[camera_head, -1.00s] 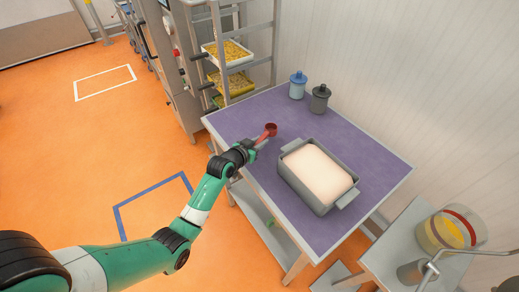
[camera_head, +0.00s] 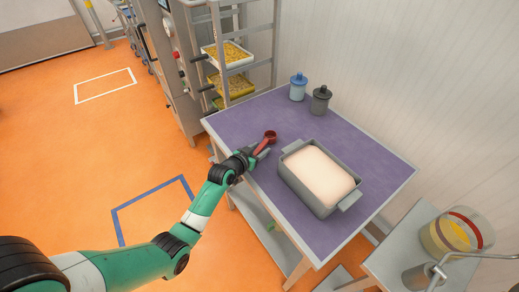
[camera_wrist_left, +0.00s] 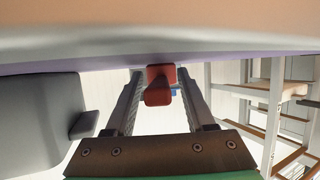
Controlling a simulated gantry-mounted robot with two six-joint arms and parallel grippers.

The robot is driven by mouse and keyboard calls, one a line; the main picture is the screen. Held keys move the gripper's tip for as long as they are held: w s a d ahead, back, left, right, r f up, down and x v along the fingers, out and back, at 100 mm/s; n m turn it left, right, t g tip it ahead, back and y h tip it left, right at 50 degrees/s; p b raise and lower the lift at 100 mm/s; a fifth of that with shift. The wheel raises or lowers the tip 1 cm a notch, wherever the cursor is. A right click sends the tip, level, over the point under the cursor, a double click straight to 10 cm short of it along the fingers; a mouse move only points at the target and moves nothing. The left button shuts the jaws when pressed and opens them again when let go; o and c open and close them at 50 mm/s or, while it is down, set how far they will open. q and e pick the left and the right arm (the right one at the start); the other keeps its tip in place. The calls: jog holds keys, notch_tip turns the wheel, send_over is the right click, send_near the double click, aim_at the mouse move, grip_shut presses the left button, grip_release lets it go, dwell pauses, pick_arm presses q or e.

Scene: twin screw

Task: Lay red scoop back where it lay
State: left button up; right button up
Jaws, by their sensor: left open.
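The red scoop (camera_head: 268,138) is at the left part of the purple tabletop, its cup pointing away from my arm; it appears to rest on the surface. In the left wrist view the end of its red handle (camera_wrist_left: 159,85) shows between the fingers, with a gap on each side. My left gripper (camera_head: 261,151) is open around the handle, low at the table's near left edge. It also shows in the left wrist view (camera_wrist_left: 158,100). A grey bin of pale powder (camera_head: 316,177) stands right of the scoop. My right gripper is not in view.
The purple table (camera_head: 365,150) is clear between the bin and the two lidded jars, one blue (camera_head: 298,88) and one dark grey (camera_head: 320,100), at the back. A rack with yellow-filled trays (camera_head: 228,55) stands behind. A side table with a clear drum (camera_head: 455,232) is at right.

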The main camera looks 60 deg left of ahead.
pick_arm(q)
jog(key=shift+s+d+r+p, duration=0.1)
jog(key=shift+s+r+p, duration=0.05)
jog(key=shift+r+p, duration=0.2)
jog(key=p+v, duration=0.3)
jog(key=v, duration=0.8)
jog(key=shift+s+d+p, duration=0.1)
jog(key=shift+s+p, duration=0.2)
jog(key=shift+p, duration=0.05)
jog(key=shift+w+r, duration=0.1)
